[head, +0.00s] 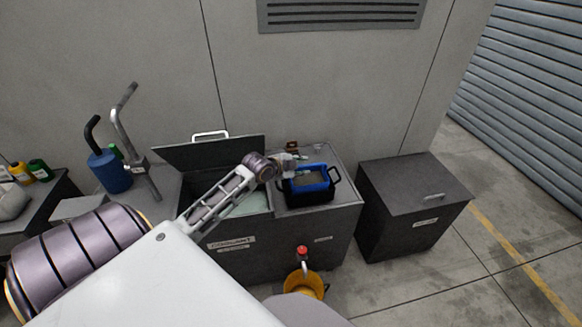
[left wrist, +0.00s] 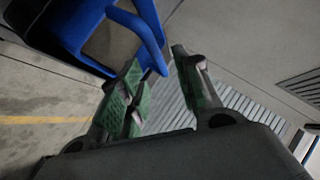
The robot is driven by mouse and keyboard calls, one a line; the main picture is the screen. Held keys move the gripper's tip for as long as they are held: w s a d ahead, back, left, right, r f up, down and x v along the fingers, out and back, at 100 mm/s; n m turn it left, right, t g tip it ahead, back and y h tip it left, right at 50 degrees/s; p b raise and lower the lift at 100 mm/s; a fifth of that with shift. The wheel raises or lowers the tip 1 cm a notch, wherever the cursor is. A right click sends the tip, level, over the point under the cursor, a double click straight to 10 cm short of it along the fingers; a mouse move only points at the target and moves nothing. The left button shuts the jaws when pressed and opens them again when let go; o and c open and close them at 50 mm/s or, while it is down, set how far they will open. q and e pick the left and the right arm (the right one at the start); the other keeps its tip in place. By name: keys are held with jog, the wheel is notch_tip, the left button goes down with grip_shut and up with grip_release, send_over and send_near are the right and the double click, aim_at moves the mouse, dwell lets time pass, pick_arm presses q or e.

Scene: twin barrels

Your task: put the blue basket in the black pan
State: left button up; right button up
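The blue basket (head: 309,181) is on the right part of the dark grey chest, and its rim shows just above the black pan (head: 312,195). It appears to sit inside the pan, whose black handles stand at both sides. My left gripper (head: 297,163) is at the basket's back left edge. In the left wrist view the left gripper (left wrist: 160,82) has its green-padded fingers apart. The basket's blue handle (left wrist: 150,32) reaches down close to the fingertips; I cannot tell whether it touches them. My right gripper is not in view.
The chest's left lid (head: 215,153) stands open over a pale-lined compartment. A closed dark box (head: 415,190) stands at the right. A yellow bucket (head: 305,284) is on the floor in front. A blue canister (head: 110,173) and several bottles are at the left.

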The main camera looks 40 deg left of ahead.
pick_arm(q)
jog(key=shift+v, duration=2.7)
jog(key=shift+r, duration=0.1)
